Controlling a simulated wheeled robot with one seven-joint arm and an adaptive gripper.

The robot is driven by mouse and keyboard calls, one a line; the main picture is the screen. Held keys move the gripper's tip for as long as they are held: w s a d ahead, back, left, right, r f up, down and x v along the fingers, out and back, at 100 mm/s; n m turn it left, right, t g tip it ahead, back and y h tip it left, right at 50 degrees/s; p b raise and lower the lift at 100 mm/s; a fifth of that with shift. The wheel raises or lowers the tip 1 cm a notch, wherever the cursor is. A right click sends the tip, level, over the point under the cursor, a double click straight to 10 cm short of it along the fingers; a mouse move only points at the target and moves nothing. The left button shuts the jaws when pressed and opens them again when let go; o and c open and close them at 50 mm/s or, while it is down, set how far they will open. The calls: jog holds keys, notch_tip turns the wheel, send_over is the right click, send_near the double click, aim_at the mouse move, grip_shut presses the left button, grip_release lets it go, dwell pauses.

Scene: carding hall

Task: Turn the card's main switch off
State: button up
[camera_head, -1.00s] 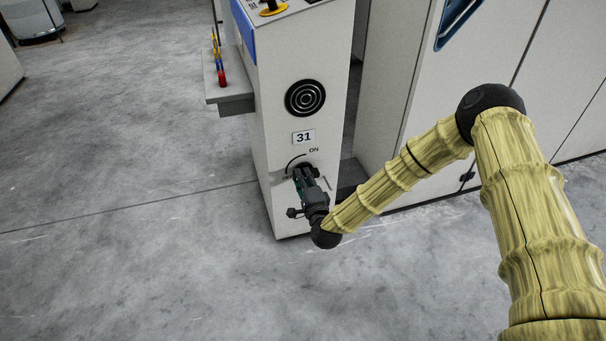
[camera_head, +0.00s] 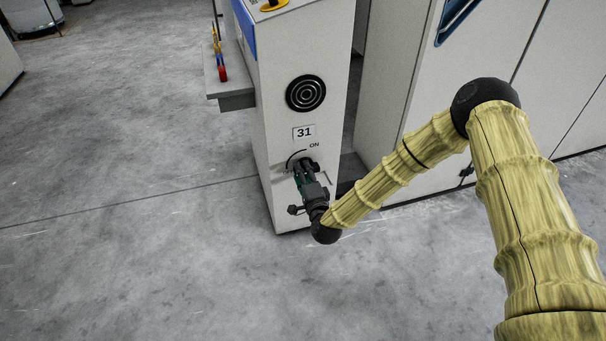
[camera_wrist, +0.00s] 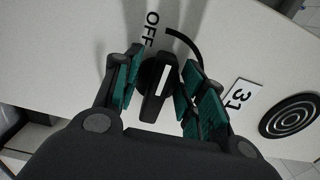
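The main switch (camera_wrist: 158,88) is a black rotary knob with a white line on its raised grip. It sits low on the narrow front of the pale card cabinet (camera_head: 299,60). In the wrist view, the white line points up towards the OFF lettering (camera_wrist: 151,30) and the nearby end of the black arc. The ON lettering (camera_head: 314,145) shows in the head view. My gripper (camera_wrist: 160,88) has its green-padded fingers apart, one on each side of the knob. Contact with the knob is unclear. In the head view my gripper (camera_head: 304,176) hides most of the switch.
A number plate 31 (camera_head: 304,132) and a round black grille (camera_head: 306,93) are above the switch. A grey shelf (camera_head: 236,101) with coloured items juts from the cabinet's left side. Larger pale panels (camera_head: 440,130) stand at right. The floor (camera_head: 120,230) at left is clear.

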jog(key=shift+s, duration=0.1)
jog(key=v, duration=1.2)
dwell(0.4)
jog(key=s+d+f+n+g+h, duration=0.15)
jog(key=s+f+n+g, duration=0.25)
jog(key=s+f, duration=0.4)
jog(key=s+d+f+n+g+y, duration=0.1)
jog(key=s+d+f+n+g, duration=0.3)
jog(key=s+f, duration=0.4)
jog(key=s+d+f+n+g+h, duration=0.1)
jog(key=s+d+n+g+h, duration=0.3)
jog(key=s+d, duration=0.6)
jog(key=s+d+f+n+g+h, duration=0.15)
jog(key=s+d+g, duration=0.35)
jog(key=s, duration=0.9)
notch_tip(320, 180, up, 35)
jog(key=p, duration=3.4)
jog(key=shift+w+p, duration=0.3)
jog(key=shift+p, duration=0.05)
